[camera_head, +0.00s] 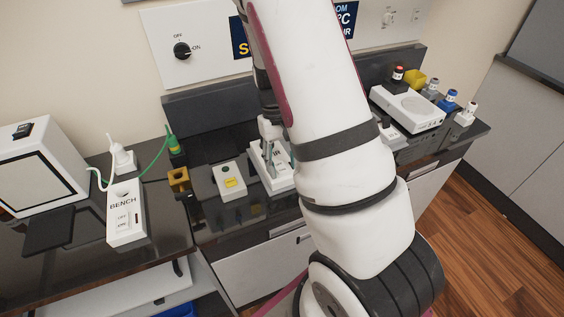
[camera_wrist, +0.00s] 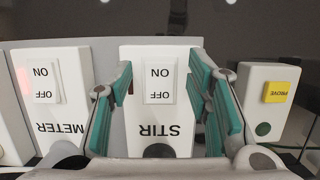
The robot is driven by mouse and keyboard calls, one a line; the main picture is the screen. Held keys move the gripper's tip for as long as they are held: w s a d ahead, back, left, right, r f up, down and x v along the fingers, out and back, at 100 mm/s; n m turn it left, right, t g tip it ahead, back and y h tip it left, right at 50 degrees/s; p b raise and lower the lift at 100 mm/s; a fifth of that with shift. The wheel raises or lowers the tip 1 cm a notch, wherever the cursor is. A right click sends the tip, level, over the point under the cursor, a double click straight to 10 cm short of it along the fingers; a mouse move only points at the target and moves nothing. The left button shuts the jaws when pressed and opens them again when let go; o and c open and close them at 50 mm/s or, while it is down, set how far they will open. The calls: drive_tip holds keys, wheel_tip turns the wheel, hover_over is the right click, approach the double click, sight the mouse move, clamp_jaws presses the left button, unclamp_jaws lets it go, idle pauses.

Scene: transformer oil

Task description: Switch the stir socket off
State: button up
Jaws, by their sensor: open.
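The white stir socket (camera_wrist: 168,131), labelled STIR, is in the middle of the wrist view, seen upside down. Its white rocker switch (camera_wrist: 159,83) has ON and OFF printed on it; I cannot tell which side is pressed. My gripper (camera_wrist: 162,88) is open, with its teal fingers on either side of the switch and nothing between them. I cannot tell whether the fingertips touch the socket. In the head view, my gripper (camera_head: 272,140) is over the stir socket (camera_head: 283,181), which my arm and gripper partly hide.
A METER socket (camera_wrist: 60,100) with a red light is left of the stir socket in the wrist view. A box with a yellow PROVE label (camera_wrist: 278,92) is at right. A BENCH socket (camera_head: 125,228) and a wall rotary switch (camera_head: 182,50) show at left in the head view.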

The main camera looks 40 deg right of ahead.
sight(278, 162)
drive_tip(key=v, duration=1.1)
drive_tip(key=shift+r, duration=0.4)
drive_tip(key=shift+w, duration=0.1)
drive_tip(key=s+a+r+n+t, duration=0.3)
drive_tip(key=s+a+r+t, duration=0.5)
drive_tip(key=s+a+r, duration=0.7)
wheel_tip(278, 162, up, 3)
drive_tip(key=shift+s+a+f+h, duration=0.25)
drive_tip(key=shift+a+h, duration=0.15)
drive_tip(key=shift+a, duration=0.5)
